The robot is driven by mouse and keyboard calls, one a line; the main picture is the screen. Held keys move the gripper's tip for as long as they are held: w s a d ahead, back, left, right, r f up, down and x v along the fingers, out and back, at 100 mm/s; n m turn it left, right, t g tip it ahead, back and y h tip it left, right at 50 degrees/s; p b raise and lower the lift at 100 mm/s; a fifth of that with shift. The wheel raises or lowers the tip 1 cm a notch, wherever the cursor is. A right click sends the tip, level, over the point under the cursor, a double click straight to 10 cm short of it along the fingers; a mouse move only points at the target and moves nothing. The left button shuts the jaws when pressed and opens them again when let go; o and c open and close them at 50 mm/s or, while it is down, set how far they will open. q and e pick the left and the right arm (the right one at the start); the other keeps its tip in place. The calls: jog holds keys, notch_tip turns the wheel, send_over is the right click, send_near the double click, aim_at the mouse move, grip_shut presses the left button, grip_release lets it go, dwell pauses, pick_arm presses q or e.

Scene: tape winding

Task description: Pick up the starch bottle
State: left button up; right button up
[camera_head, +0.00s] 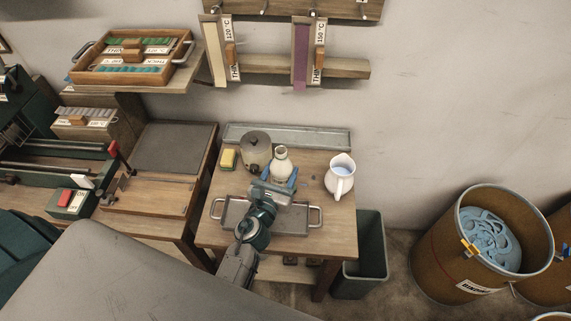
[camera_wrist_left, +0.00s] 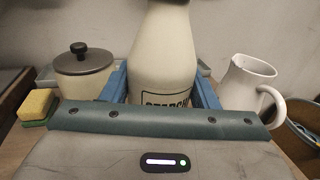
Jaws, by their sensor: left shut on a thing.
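The starch bottle (camera_head: 281,162) is a cream-white bottle with dark lettering, near the back of the small wooden table. In the left wrist view the bottle (camera_wrist_left: 162,62) stands upright between the blue fingers, its label partly hidden by the gripper body and its top cut off by the frame. My left gripper (camera_head: 281,179) is shut on the bottle, one finger on each side. I cannot tell whether its base touches the table. My right gripper is not in view.
A lidded pot (camera_head: 256,150) and yellow sponge (camera_head: 228,158) stand left of the bottle; a white jug (camera_head: 340,176) stands right. A metal tray (camera_head: 294,229) lies under my arm. A bin (camera_head: 368,259) stands right of the table (camera_head: 334,234).

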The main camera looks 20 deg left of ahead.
aim_at(276, 179)
pick_arm(q)
jog(key=shift+s+a+r, duration=0.1)
jog(key=shift+s+r, duration=0.05)
jog(key=shift+s, duration=1.25)
jog(key=shift+s, duration=0.1)
